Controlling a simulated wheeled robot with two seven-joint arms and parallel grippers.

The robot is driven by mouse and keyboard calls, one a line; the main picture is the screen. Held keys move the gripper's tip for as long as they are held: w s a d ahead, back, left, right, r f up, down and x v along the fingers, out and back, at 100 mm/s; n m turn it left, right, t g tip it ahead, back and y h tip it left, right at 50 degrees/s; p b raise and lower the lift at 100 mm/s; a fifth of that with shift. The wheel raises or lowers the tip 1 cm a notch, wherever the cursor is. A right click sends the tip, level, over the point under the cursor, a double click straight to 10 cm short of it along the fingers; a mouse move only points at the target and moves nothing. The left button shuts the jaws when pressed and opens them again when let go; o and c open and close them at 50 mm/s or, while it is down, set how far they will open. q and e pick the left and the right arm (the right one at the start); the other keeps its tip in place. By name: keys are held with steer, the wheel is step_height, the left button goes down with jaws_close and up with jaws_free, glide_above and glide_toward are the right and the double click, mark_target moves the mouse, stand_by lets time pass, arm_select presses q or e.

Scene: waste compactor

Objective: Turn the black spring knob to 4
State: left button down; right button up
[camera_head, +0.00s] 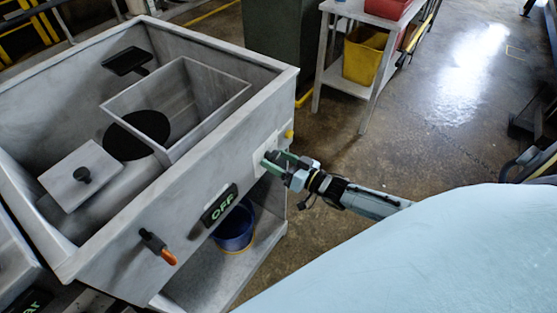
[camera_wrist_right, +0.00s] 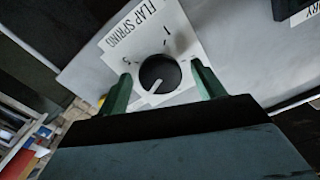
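In the right wrist view the black spring knob (camera_wrist_right: 160,73) sits on a white plate (camera_wrist_right: 185,50) lettered "FLAP SPRING". A 1 shows above the knob and what looks like a 5 at its left; other numbers are hidden or unreadable. The knob's white pointer line points to the lower left of that picture. My right gripper (camera_wrist_right: 161,71) is open, with one green finger on each side of the knob and visible gaps between. In the head view my right gripper (camera_head: 271,160) is at the plate on the machine's side and hides the knob. My left gripper is not in view.
The grey metal machine (camera_head: 110,230) carries a black "OFF" sign (camera_head: 220,206) and an orange-tipped lever (camera_head: 158,246) on the same side. A blue bucket (camera_head: 234,230) stands on its lower shelf.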

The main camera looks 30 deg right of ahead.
steer(key=v, duration=1.3)
steer(key=shift+s+d+f, duration=0.1)
steer(key=shift+s, duration=0.05)
steer(key=s+f+g+h+b, duration=0.1)
steer(key=s+f+g+h, duration=0.4)
steer(key=f, duration=0.8)
steer(key=s+f+g+h, duration=0.1)
steer(key=s+f+g, duration=0.2)
steer(key=s+f, duration=0.7)
steer(key=s+a+f+n+g, duration=0.1)
steer(key=s+a+f+g, duration=0.2)
steer(key=s+f, duration=0.3)
steer(key=s+a+f+n+g+b, duration=0.1)
steer(key=s+a+f+g, duration=0.3)
steer(key=s, duration=0.6)
step_height(320, 180, down, 3)
steer(key=a, duration=0.2)
steer(key=shift+s+a+r+g+h, duration=0.15)
steer(key=shift+s+a+g+h, duration=0.15)
steer(key=shift+s+h, duration=0.1)
